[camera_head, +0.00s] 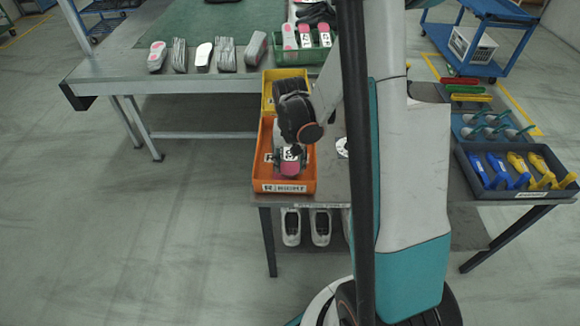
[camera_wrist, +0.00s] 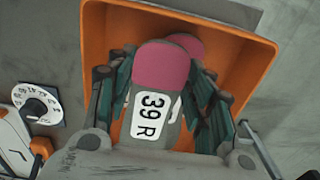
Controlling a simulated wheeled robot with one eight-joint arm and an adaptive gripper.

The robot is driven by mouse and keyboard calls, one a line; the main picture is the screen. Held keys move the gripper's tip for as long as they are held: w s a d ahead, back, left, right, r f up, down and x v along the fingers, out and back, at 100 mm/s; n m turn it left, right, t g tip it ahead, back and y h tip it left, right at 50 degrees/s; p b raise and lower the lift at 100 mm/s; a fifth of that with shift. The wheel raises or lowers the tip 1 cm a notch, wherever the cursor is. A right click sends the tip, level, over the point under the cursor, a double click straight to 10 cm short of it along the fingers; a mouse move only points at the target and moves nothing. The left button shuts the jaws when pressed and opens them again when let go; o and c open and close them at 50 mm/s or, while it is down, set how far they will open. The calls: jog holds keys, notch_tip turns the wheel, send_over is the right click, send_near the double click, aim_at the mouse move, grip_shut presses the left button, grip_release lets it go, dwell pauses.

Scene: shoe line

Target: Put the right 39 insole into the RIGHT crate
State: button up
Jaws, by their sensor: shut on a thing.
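The orange RIGHT crate (camera_head: 261,160) stands at the near left of the grey table; its inside also fills much of the wrist view (camera_wrist: 241,58). My gripper (camera_head: 291,148) points down into it. In the wrist view its fingers (camera_wrist: 160,72) are shut on a grey insole with a pink heel and a white "39 R" label (camera_wrist: 150,112). That insole lies between the fingers, within the crate's outline; I cannot tell if it touches the bottom. Another pink-ended insole (camera_wrist: 188,43) lies partly hidden behind it.
A yellow crate (camera_head: 266,90) adjoins behind. Several insoles (camera_head: 203,55) stand on the far bench, beside a green bin (camera_head: 284,56). A dark tray (camera_head: 520,195) with blue and yellow tools is at right.

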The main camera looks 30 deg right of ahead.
jog(key=shift+f, duration=0.45)
jog(key=shift+f+b, duration=0.5)
jog(key=shift+b, duration=0.05)
jog(key=shift+f, duration=0.15)
jog(key=o, duration=1)
jog(key=shift+r+p, duration=0.55)
jog(key=shift+r, duration=0.1)
notch_tip(320, 180, up, 12)
jog(key=p, duration=0.4)
